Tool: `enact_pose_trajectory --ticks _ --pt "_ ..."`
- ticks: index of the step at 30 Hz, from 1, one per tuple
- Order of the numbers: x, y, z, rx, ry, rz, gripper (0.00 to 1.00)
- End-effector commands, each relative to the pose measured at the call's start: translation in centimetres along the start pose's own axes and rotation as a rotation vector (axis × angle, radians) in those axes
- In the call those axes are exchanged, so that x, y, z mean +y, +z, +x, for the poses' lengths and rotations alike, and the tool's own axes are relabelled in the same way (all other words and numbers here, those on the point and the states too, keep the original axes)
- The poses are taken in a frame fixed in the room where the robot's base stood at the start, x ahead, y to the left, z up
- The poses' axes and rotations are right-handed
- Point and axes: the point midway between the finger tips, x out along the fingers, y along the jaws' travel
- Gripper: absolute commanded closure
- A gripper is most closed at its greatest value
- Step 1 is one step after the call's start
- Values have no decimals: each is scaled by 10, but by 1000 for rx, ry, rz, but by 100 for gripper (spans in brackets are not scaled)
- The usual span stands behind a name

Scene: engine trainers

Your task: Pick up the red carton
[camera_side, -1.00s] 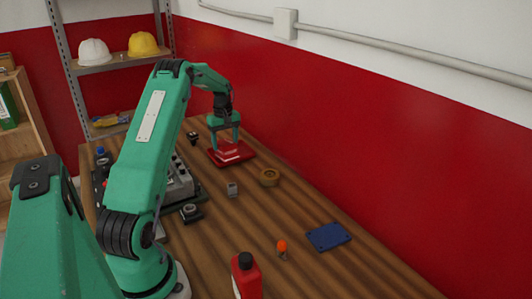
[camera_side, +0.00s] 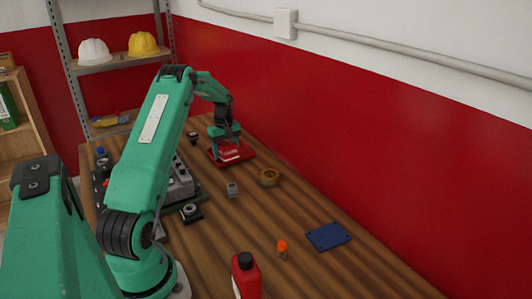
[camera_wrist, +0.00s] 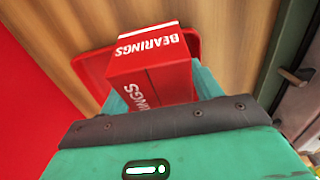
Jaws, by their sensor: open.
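The red carton (camera_wrist: 150,68) has white "BEARINGS" lettering and shows large in the wrist view. It stands on a red tray (camera_wrist: 92,70). In the side view the carton (camera_side: 229,153) and the tray (camera_side: 248,158) are at the far end of the wooden table. My gripper (camera_side: 226,146) is lowered over the carton, with its fingers around it. It is open. In the wrist view the gripper's teal body covers the lower part of the carton, and the fingertips are mostly hidden.
A tan ring (camera_side: 269,177) and a small grey block (camera_side: 232,189) lie nearer on the table. A blue plate (camera_side: 328,236), an orange-topped piece (camera_side: 282,247) and a red bottle (camera_side: 246,275) are in front. The red wall (camera_side: 330,150) runs along the right side.

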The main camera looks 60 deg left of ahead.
Motion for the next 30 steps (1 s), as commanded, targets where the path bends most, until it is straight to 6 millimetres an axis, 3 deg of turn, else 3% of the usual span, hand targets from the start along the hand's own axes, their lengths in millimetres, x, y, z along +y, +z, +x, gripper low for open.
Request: enact_pose_trajectory --ticks 27,30 --pt "0 0 5 0 0 0 36" --pt "0 0 5 0 0 0 56"
